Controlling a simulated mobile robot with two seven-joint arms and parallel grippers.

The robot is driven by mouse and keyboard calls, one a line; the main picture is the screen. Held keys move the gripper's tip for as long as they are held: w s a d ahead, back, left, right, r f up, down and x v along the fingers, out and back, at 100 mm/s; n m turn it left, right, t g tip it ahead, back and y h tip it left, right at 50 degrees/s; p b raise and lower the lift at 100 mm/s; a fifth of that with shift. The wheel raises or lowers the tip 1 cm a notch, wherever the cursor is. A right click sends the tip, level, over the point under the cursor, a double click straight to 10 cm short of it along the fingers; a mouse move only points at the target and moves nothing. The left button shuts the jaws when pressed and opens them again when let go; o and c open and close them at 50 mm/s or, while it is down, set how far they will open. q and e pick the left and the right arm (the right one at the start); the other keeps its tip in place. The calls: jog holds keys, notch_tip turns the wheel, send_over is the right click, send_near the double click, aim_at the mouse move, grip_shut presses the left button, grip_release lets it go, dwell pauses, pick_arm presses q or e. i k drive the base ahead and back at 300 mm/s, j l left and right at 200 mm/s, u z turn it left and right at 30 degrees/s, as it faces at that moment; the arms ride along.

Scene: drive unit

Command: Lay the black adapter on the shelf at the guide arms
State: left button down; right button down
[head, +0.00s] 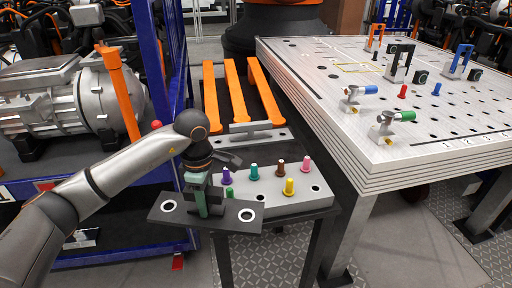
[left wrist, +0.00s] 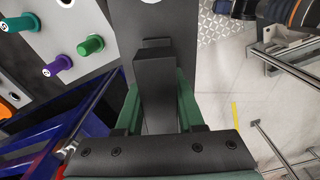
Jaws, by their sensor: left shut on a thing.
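The black adapter (head: 180,212) is a flat dark plate with a light-ringed hole near each end and a raised block in the middle. My left gripper (head: 205,205) has green fingers and is shut on that block from above. In the left wrist view the block of the adapter (left wrist: 154,85) sits between the green fingers. The adapter overlaps the front left of a small dark stand; I cannot tell whether it touches it. Three orange guide arms (head: 236,92) stand behind, with a grey plate (head: 252,138) at their front end. My right gripper is not in view.
A light block with several coloured pegs (head: 275,200) stands on the dark stand, close behind the adapter. A blue frame (head: 175,60) with a metal drive unit (head: 60,100) is at left. A perforated worktable (head: 400,165) with clamps is at right.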

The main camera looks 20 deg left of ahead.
aim_at(258, 159)
jog(key=i, duration=1.4)
